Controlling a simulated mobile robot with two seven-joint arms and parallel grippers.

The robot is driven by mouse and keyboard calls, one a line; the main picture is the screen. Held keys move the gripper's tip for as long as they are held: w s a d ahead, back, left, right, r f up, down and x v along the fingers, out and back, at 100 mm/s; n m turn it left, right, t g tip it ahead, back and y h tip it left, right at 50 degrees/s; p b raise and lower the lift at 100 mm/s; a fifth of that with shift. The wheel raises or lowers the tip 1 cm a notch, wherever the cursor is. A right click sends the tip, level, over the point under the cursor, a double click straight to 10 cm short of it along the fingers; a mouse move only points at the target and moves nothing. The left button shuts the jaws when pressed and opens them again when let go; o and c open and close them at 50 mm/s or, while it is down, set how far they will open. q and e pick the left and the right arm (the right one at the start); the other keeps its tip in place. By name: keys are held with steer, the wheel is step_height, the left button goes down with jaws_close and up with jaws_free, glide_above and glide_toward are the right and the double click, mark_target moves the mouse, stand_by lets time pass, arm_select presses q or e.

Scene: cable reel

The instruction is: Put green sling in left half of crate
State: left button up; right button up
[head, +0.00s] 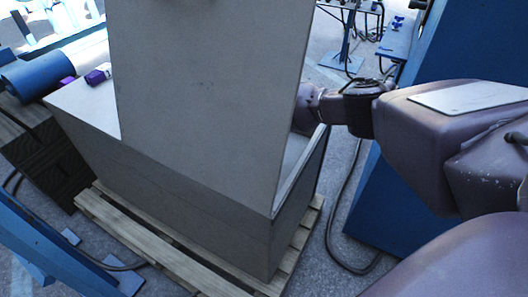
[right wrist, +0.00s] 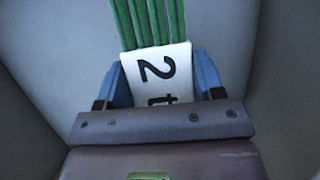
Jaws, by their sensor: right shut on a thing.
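The grey crate (head: 190,205) stands in the middle of the head view, with a tall grey panel (head: 210,90) rising from it and hiding much of its inside. My right arm reaches behind this panel from the right, so my right gripper is hidden in the head view. In the right wrist view, my right gripper (right wrist: 165,85) has its blue fingers shut on the white tag, marked "2 t", of the green sling (right wrist: 148,22). Several green strands run up from the tag, between grey walls. My left gripper is not in view.
The crate rests on a wooden pallet (head: 150,238). A purple-and-white item (head: 98,74) lies at the crate's left back edge. A blue cylinder (head: 38,75) is at the far left. A blue structure (head: 400,200) stands close on the right, with a dark cable (head: 340,225) on the floor.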

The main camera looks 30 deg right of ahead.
step_height(320, 180, down, 2)
steer(key=shift+f, duration=0.1)
steer(key=shift+f+b, duration=0.15)
steer(key=shift+b, duration=0.15)
step_height(320, 180, down, 5)
steer(key=shift+s+f+b, duration=0.1)
steer(key=shift+f+b, duration=0.05)
steer(key=shift+b, duration=0.75)
steer(key=shift+f, duration=0.25)
steer(key=shift+c, duration=0.7)
steer(key=shift+r, duration=0.25)
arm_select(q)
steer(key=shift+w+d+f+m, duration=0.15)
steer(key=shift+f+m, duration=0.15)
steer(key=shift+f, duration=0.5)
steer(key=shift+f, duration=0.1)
arm_select(e)
steer(key=o, duration=1.5)
steer(key=shift+f, duration=0.15)
steer(key=shift+c, duration=0.2)
